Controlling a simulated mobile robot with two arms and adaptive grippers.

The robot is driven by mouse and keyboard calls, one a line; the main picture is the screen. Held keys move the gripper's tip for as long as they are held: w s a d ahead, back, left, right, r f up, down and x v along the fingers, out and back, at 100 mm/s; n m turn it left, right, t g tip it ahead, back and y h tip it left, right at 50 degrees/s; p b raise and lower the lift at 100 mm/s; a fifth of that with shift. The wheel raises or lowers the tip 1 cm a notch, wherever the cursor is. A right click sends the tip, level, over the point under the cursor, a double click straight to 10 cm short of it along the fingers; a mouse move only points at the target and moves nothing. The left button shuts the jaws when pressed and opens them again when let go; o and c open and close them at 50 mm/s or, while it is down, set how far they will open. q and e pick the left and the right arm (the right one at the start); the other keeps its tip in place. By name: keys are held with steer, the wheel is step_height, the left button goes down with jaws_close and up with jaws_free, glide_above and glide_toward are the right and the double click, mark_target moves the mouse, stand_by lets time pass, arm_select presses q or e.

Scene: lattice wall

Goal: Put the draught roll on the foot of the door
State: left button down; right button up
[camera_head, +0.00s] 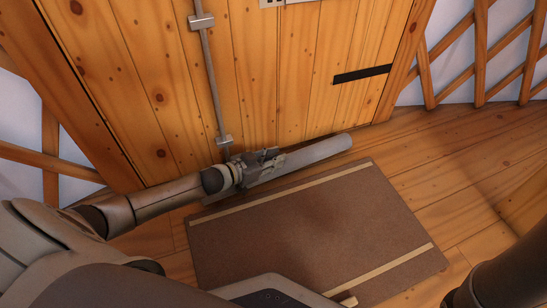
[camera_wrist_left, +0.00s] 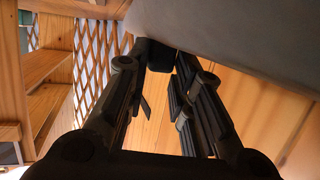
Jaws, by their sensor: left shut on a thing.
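The draught roll (camera_head: 318,153) is a long grey cylinder lying low along the foot of the wooden door (camera_head: 270,80). My left gripper (camera_head: 262,165) reaches in from the left and is shut on the roll near its middle; the gripper and arm hide part of its left side. In the left wrist view the roll (camera_wrist_left: 240,40) fills the upper right as a grey surface, with my gripper fingers (camera_wrist_left: 168,62) up against it. I cannot tell whether the roll touches the floor or the door along its whole length. My right gripper is not in view.
A brown doormat (camera_head: 310,230) with pale strips lies on the plank floor just in front of the roll. A vertical metal rod (camera_head: 210,75) runs down the door, and a black strip (camera_head: 362,74) is on its right. Lattice wall (camera_head: 480,55) stands at right; floor there is clear.

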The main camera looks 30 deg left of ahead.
arm_select(q)
steer(key=shift+f, duration=0.3)
steer(key=c, duration=0.5)
jaws_free()
steer(key=shift+c, duration=0.2)
stand_by(0.3)
steer(key=shift+s+a+r+p, duration=0.25)
steer(key=shift+s+r+p, duration=0.3)
steer(key=shift+p, duration=0.2)
steer(key=shift+s+a+r+p, duration=0.4)
steer(key=shift+s+r+p, duration=0.2)
steer(key=shift+s+p, duration=0.35)
steer(key=shift+s+a+r+p, duration=0.35)
steer(key=shift+s+r+p, duration=0.3)
steer(key=shift+p, duration=0.4)
steer(key=shift+f, duration=0.2)
